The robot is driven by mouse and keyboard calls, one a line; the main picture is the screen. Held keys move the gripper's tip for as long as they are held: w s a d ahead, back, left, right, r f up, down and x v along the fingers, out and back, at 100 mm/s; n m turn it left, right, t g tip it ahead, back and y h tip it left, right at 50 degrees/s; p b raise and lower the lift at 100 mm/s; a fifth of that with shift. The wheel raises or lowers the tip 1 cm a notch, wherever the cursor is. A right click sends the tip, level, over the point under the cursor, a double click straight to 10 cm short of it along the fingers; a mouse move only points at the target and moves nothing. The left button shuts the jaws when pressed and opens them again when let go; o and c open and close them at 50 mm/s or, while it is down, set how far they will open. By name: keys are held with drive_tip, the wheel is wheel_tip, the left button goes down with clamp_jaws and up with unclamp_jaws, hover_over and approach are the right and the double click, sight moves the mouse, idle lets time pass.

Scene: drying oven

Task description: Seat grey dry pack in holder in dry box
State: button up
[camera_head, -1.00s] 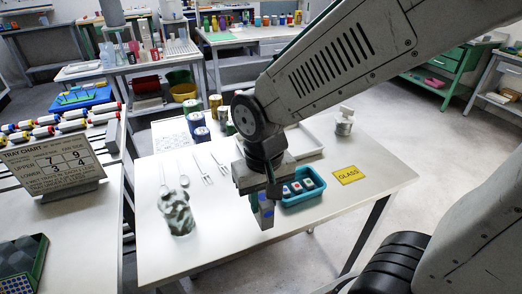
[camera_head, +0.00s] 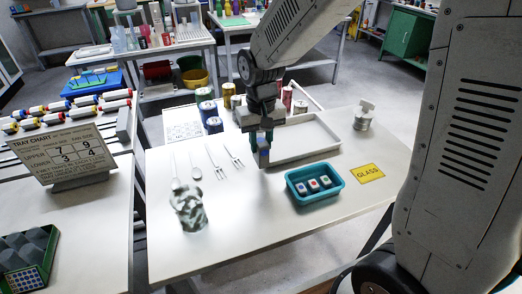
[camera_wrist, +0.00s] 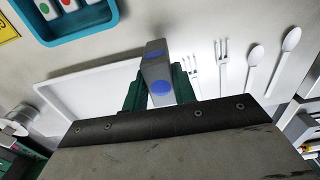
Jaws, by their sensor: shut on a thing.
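My gripper (camera_head: 261,140) is shut on a grey block-shaped pack (camera_head: 263,158) with blue marks. It holds the pack upright above the white table, near the left end of a shallow white tray (camera_head: 318,146). In the wrist view the grey pack (camera_wrist: 155,63) sticks out between the green fingers, with blue dots on its faces. A teal container (camera_head: 338,178) stands in front and to the right, with small white packs marked in colours inside.
A patterned glass jar (camera_head: 189,212), spoons and forks (camera_head: 218,163) lie to the left of my gripper. Several cans (camera_head: 207,105) stand behind. A yellow GLASS sign (camera_head: 368,173) and a metal jar (camera_head: 363,118) are at the right. The front middle of the table is clear.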

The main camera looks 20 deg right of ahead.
sight(261, 140)
drive_tip(key=shift+w+f, duration=0.1)
drive_tip(key=shift+w, duration=0.05)
drive_tip(key=shift+f, duration=1.7)
drive_tip(key=shift+f, duration=0.15)
drive_tip(key=o, duration=1)
drive_tip(key=shift+o, duration=0.2)
wheel_tip(261, 140, up, 12)
drive_tip(key=shift+r, duration=0.25)
